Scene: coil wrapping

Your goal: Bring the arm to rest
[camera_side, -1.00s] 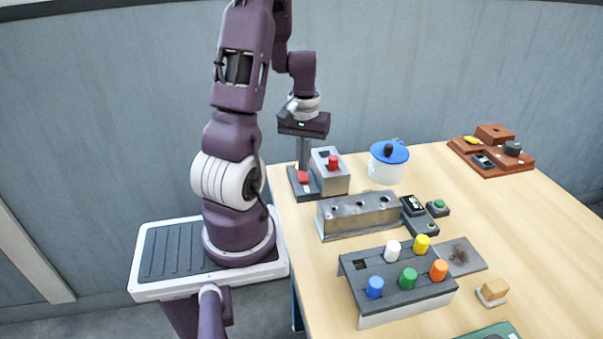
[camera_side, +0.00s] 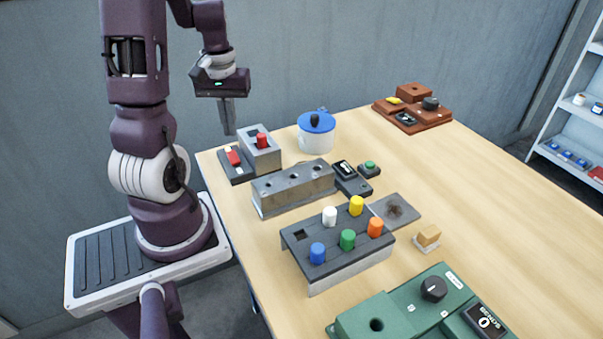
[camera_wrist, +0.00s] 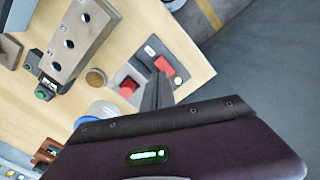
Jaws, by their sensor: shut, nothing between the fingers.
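My gripper (camera_side: 230,132) hangs in the air at the table's back left corner, fingers together and pointing down, with nothing between them. It is above and apart from the small dark box with a red switch (camera_side: 234,157). In the wrist view my dark fingers (camera_wrist: 158,80) overlap part of that box, whose red switch (camera_wrist: 163,64) shows beyond them. A grey box with a red knob (camera_side: 262,141) stands right beside it.
A metal block with holes (camera_side: 292,190), a rack of coloured pegs (camera_side: 335,257) and a blue-lidded pot (camera_side: 316,139) stand nearby. A green device (camera_side: 405,310) is in front; a brown unit (camera_side: 412,110) is at the back. The air around my gripper is clear.

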